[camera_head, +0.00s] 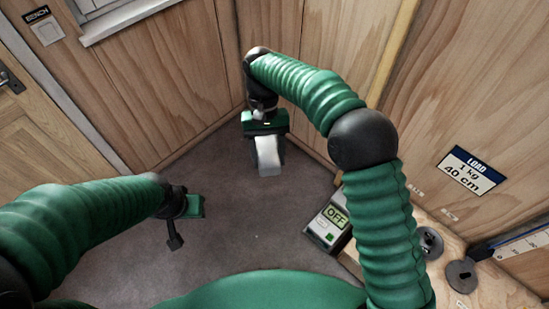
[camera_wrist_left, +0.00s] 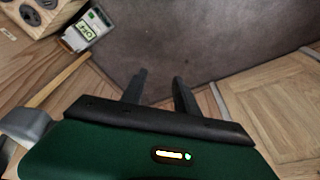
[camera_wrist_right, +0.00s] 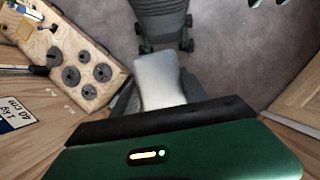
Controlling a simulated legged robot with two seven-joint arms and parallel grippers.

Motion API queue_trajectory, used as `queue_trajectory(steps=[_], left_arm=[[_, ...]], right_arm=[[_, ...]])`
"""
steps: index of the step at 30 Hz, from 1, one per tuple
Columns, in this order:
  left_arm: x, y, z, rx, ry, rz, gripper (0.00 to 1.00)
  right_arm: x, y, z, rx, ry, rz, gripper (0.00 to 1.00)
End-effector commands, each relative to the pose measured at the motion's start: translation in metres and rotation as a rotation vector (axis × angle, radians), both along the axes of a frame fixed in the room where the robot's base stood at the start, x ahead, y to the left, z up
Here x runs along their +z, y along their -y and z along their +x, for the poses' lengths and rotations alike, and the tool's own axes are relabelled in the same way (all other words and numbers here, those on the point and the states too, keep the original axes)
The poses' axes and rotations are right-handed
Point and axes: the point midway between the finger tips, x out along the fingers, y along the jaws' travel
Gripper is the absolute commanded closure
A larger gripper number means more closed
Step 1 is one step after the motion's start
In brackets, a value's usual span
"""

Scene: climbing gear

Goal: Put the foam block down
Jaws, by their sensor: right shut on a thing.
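The foam block (camera_head: 267,154) is a pale grey-white block held between the fingers of my right gripper (camera_head: 267,165), in front of the wooden corner. In the right wrist view the block (camera_wrist_right: 158,80) sticks out beyond the dark gripper body, with a dark finger on each side. The floor lies below it; I cannot tell whether the block touches anything there. My left gripper (camera_head: 176,238) is over the floor at the left. In the left wrist view its two dark fingers (camera_wrist_left: 160,88) are apart with nothing between them.
A grey box with an OFF display (camera_head: 330,225) stands at the right, beside a wooden board (camera_head: 490,290) with dark discs (camera_wrist_right: 87,75). A LOAD sign (camera_head: 471,172) reads 1 kg, 40 cm. A door (camera_head: 40,130) is at the left. The middle of the floor (camera_head: 250,225) is clear.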

Motion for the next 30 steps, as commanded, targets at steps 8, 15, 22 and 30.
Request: queue_trajectory(steps=[8,15,22,30], left_arm=[[0.000,0.000,0.000,0.000,0.000,0.000,0.64],[0.000,0.000,0.000,0.000,0.000,0.000,0.64],[0.000,0.000,0.000,0.002,-0.001,0.000,0.39],[-0.020,0.010,0.014,0.419,-0.289,-0.196,0.22]], right_arm=[[-0.048,0.021,-0.017,0.735,-0.007,-0.004,0.87],[-0.083,0.038,-0.027,1.295,-0.005,-0.001,0.87],[-0.091,0.041,-0.027,1.407,-0.001,0.001,0.87],[-0.091,0.041,-0.027,1.402,-0.002,0.001,0.87]])
